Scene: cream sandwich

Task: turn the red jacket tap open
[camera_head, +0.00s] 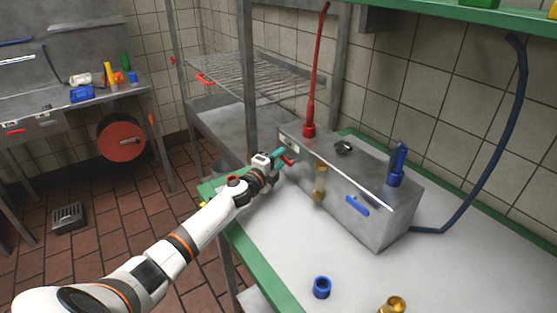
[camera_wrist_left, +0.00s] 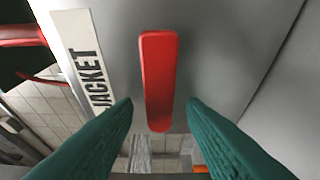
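The red jacket tap (camera_wrist_left: 158,80) is a red lever on the grey metal box (camera_head: 345,195). In the left wrist view it stands beside a white label reading JACKET (camera_wrist_left: 88,65). In the head view the red lever (camera_head: 288,160) shows small at the box's left end, partly behind my gripper. My left gripper (camera_head: 280,157) is at that end of the box. In the left wrist view its green fingers (camera_wrist_left: 160,112) are apart, one on each side of the lever's lower end, with gaps on both sides. My right gripper is not in view.
The box stands on a green-edged table (camera_head: 262,262). A red hose (camera_head: 316,70) and a blue hose (camera_head: 505,130) run to it. A brass valve (camera_head: 320,183) and a blue lever (camera_head: 357,206) are on its front. A blue ring (camera_head: 321,287) and a brass fitting (camera_head: 394,305) lie in front.

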